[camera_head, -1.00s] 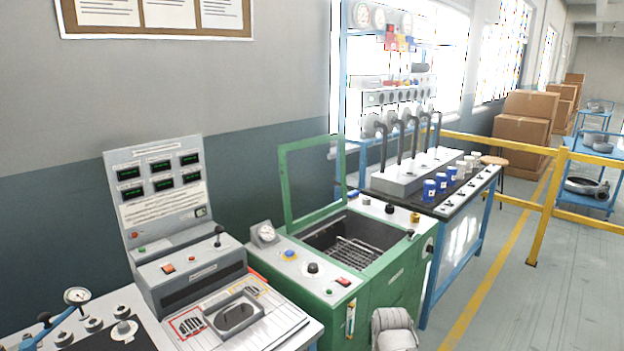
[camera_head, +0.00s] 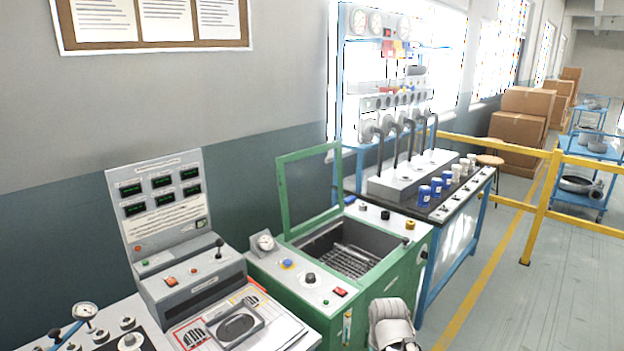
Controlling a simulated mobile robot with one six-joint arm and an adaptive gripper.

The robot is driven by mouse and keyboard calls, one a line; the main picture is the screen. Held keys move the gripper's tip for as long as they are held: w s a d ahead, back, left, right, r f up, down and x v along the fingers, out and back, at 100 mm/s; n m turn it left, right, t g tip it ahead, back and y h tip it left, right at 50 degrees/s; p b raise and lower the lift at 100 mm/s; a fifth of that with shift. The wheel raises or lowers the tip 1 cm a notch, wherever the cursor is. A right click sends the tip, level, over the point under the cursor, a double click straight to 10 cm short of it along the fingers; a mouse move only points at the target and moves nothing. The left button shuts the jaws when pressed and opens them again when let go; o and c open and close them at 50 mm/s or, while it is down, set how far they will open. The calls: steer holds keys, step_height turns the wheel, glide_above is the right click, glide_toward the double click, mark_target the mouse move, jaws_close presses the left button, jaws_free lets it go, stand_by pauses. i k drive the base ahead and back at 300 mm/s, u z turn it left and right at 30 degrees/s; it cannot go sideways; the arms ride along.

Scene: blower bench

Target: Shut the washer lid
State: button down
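The washer (camera_head: 385,284) is a green cabinet in the middle of the view. Its lid (camera_head: 283,198), a green frame around a see-through pane, stands upright at the back left edge of the opening. The lid is open, and the dark basin with a wire basket (camera_head: 350,261) shows below it. A pale grey rounded part, which looks like mine, shows at the bottom edge in front of the washer. I cannot make out my gripper's fingers in this view.
A grey control console (camera_head: 165,220) stands to the left of the washer. A blue-framed bench (camera_head: 455,254) with blue and white cups stands behind it to the right. A yellow rail (camera_head: 537,208) crosses at the right. The floor right of the washer is clear.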

mark_target(290, 235)
steer(key=k, duration=0.65)
steer(key=z, duration=0.3)
steer(key=i, duration=1.65)
steer(key=u, duration=0.65)
